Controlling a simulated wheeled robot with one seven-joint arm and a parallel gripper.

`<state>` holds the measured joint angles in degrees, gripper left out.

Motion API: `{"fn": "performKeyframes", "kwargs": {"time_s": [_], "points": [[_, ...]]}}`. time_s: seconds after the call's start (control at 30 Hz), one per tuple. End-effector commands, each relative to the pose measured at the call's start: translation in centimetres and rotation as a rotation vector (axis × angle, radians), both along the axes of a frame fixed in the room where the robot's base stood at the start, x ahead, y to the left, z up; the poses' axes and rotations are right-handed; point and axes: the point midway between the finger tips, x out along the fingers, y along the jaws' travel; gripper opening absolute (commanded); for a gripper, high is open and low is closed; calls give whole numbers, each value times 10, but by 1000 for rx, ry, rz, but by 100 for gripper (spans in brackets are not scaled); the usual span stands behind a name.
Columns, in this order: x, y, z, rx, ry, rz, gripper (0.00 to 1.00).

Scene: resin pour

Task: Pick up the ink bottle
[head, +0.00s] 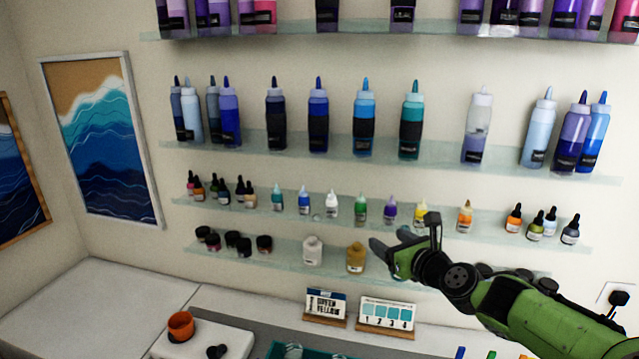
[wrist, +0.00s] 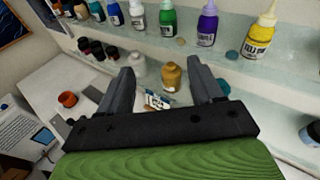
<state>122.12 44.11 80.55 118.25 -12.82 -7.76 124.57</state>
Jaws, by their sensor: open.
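Small nozzle bottles that look like ink bottles stand upright on the third shelf, including a green one (head: 361,209), a purple one (head: 390,211) and a yellow one (head: 420,216). I cannot tell which is the named ink bottle. The purple bottle (wrist: 207,25) and yellow bottle (wrist: 260,35) also show in the wrist view, beyond the fingers. My gripper (head: 405,232) is open and empty in front of the lower shelves. In the wrist view, a mustard bottle (wrist: 173,77) appears between the open fingers (wrist: 160,75), farther back and apart from them.
Dropper bottles stand at both ends of the third shelf (head: 250,210). Dark jars (head: 264,245) and a white bottle (head: 312,251) share the lower shelf. Large bottles fill the shelves above. Below are a desk with an orange cup (head: 181,325) and card stands (head: 386,316).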

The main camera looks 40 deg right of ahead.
Motion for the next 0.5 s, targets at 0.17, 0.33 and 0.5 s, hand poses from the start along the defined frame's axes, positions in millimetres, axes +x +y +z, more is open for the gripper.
{"fn": "performKeyframes", "kwargs": {"time_s": [0.17, 0.33, 0.5], "points": [[-1, -20, 18, 57, -75, -53, 65], [41, -31, 8, 57, -72, -49, 65], [76, -43, 2, 55, -69, -51, 65]]}}
